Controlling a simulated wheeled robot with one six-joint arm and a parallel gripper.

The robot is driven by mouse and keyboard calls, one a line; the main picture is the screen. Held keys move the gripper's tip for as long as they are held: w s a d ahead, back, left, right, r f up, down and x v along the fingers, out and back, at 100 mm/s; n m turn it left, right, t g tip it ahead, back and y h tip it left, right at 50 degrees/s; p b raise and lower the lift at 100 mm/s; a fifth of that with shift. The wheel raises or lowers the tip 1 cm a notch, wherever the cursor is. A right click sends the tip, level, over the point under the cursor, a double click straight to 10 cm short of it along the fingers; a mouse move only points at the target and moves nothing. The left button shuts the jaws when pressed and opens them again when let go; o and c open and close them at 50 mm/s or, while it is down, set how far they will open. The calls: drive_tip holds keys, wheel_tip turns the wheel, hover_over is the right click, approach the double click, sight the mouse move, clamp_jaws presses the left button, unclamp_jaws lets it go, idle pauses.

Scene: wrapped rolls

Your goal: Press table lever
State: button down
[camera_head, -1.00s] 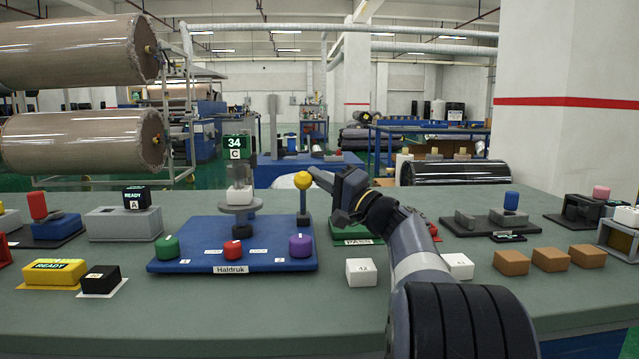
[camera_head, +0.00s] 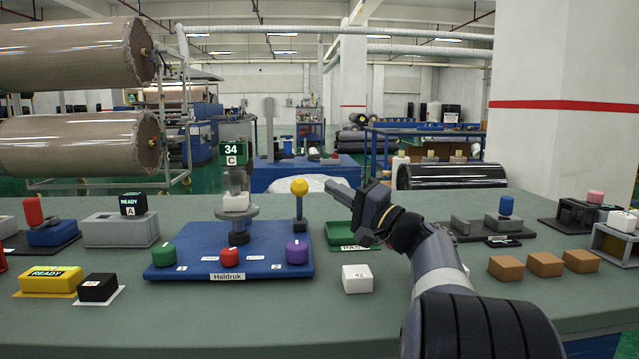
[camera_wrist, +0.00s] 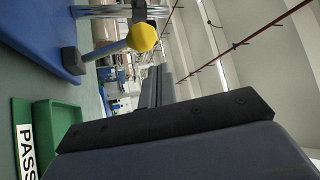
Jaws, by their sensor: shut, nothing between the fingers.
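The table lever is a dark post with a yellow ball knob (camera_head: 299,187). It stands upright at the right rear of the blue Haldruk panel (camera_head: 190,262). In the wrist view the yellow knob (camera_wrist: 142,37) shows at the upper left, apart from the fingers. My gripper (camera_head: 332,187) is shut and empty. It is to the right of the knob, at about knob height in the picture, with a gap between them. The panel also carries a green knob (camera_head: 163,253), a red knob (camera_head: 229,257), a purple knob (camera_head: 297,251) and a stand with a white block (camera_head: 236,202) on it.
A green PASS tray (camera_head: 337,233) lies behind and below my gripper. A white block (camera_head: 357,278) is in front of it. Brown blocks (camera_head: 545,264) and a lever unit with a blue knob (camera_head: 507,205) are at right. A sign reading 34 (camera_head: 231,150) rises behind the panel.

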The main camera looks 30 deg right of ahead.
drive_tip(key=s+d+p, duration=0.1)
drive_tip(key=s+d, duration=0.2)
drive_tip(key=s, duration=0.4)
drive_tip(key=shift+w+d, duration=0.1)
idle(0.4)
drive_tip(key=w+a+r+m+g+h+p, duration=0.1)
drive_tip(key=w+m+p, duration=0.3)
drive_tip(key=w+p, duration=1.5)
drive_tip(key=shift+a+r+g+h+p, duration=0.4)
drive_tip(key=shift+a+g+h+p, duration=0.4)
drive_tip(key=shift+p, duration=0.45)
drive_tip(key=shift+w+d+f+m+p, duration=0.2)
drive_tip(key=shift+m+p, duration=0.1)
drive_tip(key=shift+p, duration=0.1)
drive_tip(key=shift+s+a+f+b, duration=0.15)
drive_tip(key=shift+s+f+b, duration=0.1)
drive_tip(key=shift+b, duration=1.1)
